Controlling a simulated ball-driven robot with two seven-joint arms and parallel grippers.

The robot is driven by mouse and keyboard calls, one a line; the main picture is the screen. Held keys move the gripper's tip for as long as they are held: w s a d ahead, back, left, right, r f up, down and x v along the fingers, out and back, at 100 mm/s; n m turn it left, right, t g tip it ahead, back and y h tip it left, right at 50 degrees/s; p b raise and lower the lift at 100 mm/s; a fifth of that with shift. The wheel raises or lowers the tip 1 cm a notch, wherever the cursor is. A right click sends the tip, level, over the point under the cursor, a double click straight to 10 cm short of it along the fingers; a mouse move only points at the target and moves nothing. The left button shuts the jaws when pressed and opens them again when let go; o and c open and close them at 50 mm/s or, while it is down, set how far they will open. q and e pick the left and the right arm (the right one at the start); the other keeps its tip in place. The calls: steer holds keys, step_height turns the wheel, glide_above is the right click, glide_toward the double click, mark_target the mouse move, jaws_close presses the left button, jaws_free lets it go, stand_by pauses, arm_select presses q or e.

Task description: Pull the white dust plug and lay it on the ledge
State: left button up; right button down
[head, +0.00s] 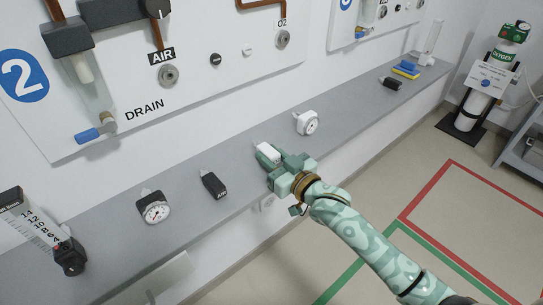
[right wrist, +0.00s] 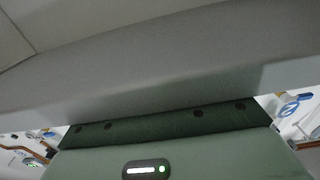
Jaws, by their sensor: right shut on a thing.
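A small white piece, which looks like the dust plug (head: 249,49), sits on the white wall panel between a black knob-like piece and the O2 outlet. The grey ledge (head: 238,196) runs below the panel. My right gripper (head: 276,159) is at the ledge's front edge, shut on a white block (head: 269,151) with a small clear stub at its back. Whether the block touches the ledge I cannot tell. My left gripper is out of view.
On the ledge stand a black block (head: 213,184), a white gauge (head: 307,123), a dial gauge (head: 154,208) and, farther right, blue and yellow pieces (head: 406,70). A scaled device (head: 44,232) is at lower left. Bare ledge lies between these things.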

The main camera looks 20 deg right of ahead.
steer(key=c, duration=1.1)
jaws_free()
steer(key=shift+s+f, duration=0.1)
steer(key=shift+f, duration=0.45)
steer(key=shift+o, duration=0.2)
steer(key=shift+f, duration=0.1)
arm_select(q)
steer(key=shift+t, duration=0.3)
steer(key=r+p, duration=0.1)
steer(key=p, duration=0.1)
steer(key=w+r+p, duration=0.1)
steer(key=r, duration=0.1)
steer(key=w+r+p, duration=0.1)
steer(key=p, duration=0.1)
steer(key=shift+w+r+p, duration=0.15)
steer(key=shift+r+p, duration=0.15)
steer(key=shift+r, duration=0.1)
arm_select(e)
steer(key=r+v, duration=0.1)
steer(key=v, duration=1.5)
steer(key=shift+r, duration=0.2)
steer(key=shift+d, duration=0.1)
